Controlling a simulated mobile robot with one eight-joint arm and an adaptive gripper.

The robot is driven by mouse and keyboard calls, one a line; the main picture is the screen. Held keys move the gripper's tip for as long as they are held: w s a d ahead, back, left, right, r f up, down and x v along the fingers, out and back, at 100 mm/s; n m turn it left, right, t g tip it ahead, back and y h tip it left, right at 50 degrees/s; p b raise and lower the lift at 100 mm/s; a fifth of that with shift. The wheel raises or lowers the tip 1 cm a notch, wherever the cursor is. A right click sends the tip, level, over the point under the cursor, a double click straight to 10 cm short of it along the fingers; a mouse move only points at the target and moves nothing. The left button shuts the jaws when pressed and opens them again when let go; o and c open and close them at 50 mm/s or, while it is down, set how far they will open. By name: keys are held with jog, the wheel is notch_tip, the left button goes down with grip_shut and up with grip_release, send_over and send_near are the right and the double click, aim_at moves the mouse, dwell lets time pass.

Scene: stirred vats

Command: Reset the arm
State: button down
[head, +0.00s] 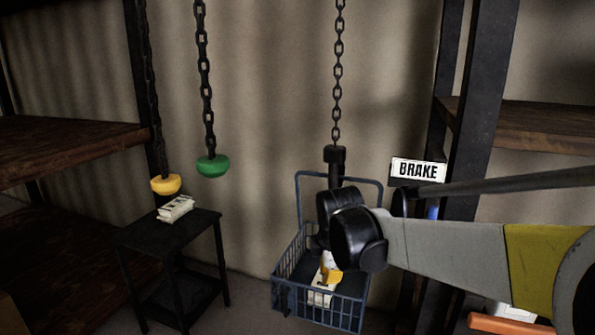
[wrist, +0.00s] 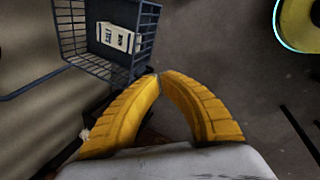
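My gripper (wrist: 158,76) shows as two yellow ribbed fingers whose tips meet, with nothing visible between them. In the head view my gripper (head: 331,274) is partly hidden by my dark wrist and overlaps the blue wire basket (head: 346,318). The basket hangs from a chain (head: 338,75). In the wrist view the basket (wrist: 75,40) is beyond the fingertips at the upper left, with a white labelled packet (wrist: 119,37) inside. The packet is partly hidden behind my gripper in the head view (head: 320,298).
A yellow knob (head: 166,184) and a green knob (head: 212,166) hang on chains at left. A small dark table (head: 205,222) bears white packets (head: 176,209). Wooden shelves (head: 70,145) stand left. A BRAKE sign (head: 418,171) is beside a dark post (head: 482,110) at right.

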jog(key=s+d+r+m+t, duration=0.1)
jog(key=s+d+r+m, duration=0.1)
jog(key=s+d+m, duration=0.4)
jog(key=s+d+r+m, duration=0.2)
jog(key=s+r+m, duration=0.15)
jog(key=s, duration=0.55)
jog(key=s+d+f+m+t, duration=0.1)
jog(key=s+d+f+m, duration=0.1)
jog(key=s+m, duration=0.3)
jog(key=s+d+f+m, duration=0.1)
jog(key=s+f+m, duration=0.1)
jog(key=s+m, duration=0.2)
jog(key=shift+s+d+m+t, duration=0.35)
jog(key=shift+s+t, duration=0.05)
jog(key=shift+s, duration=0.2)
